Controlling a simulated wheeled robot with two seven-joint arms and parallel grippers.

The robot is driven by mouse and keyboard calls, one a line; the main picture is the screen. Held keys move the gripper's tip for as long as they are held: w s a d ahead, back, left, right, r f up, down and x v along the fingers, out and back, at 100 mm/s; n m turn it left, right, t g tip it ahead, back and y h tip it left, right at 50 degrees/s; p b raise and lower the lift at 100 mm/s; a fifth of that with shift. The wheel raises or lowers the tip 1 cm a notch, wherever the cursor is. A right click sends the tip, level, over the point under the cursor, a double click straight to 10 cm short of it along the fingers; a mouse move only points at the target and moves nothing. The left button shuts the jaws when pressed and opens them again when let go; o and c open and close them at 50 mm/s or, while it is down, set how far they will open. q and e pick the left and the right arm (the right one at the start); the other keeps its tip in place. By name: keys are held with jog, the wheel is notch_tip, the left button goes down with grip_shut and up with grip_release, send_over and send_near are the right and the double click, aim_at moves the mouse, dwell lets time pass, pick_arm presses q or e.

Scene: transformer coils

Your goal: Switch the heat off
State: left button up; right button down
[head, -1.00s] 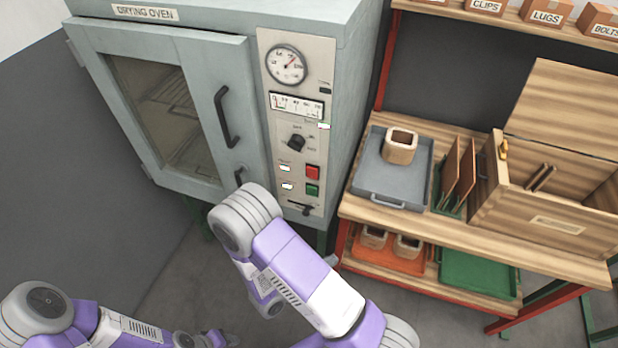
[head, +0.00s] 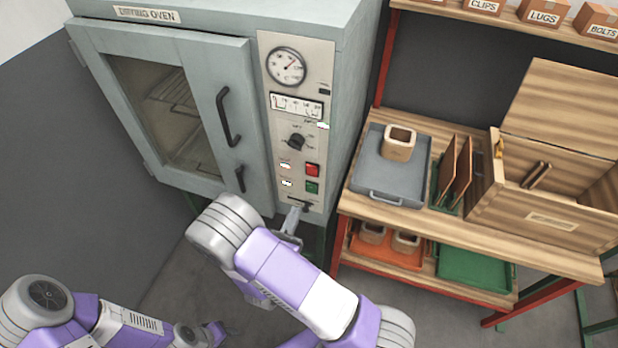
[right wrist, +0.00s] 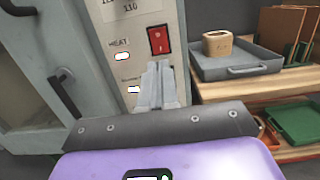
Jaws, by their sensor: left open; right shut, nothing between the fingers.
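The drying oven (head: 200,110) has a control panel with a red rocker switch (head: 312,170) above a green switch (head: 312,187). In the right wrist view the red switch (right wrist: 158,40) sits right of a bright lamp (right wrist: 121,56) marked HEAT. My right gripper (head: 296,210) is shut and empty, at the lower end of the panel. In the right wrist view its fingertips (right wrist: 158,68) show just below the red switch and hide the green one; I cannot tell whether they touch the panel. My left gripper (head: 216,334) is open, low and away from the oven.
The oven door (head: 180,110) is shut, with handles (head: 227,117) left of the panel. A wooden bench (head: 450,225) stands to the right with a grey tray (head: 375,182) and a wooden box (head: 550,215). Free floor lies below the oven.

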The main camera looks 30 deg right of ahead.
aim_at(312, 169)
pick_arm(q)
jog(key=shift+r, duration=0.15)
pick_arm(e)
jog(key=x, duration=1.3)
jog(key=shift+s, duration=0.15)
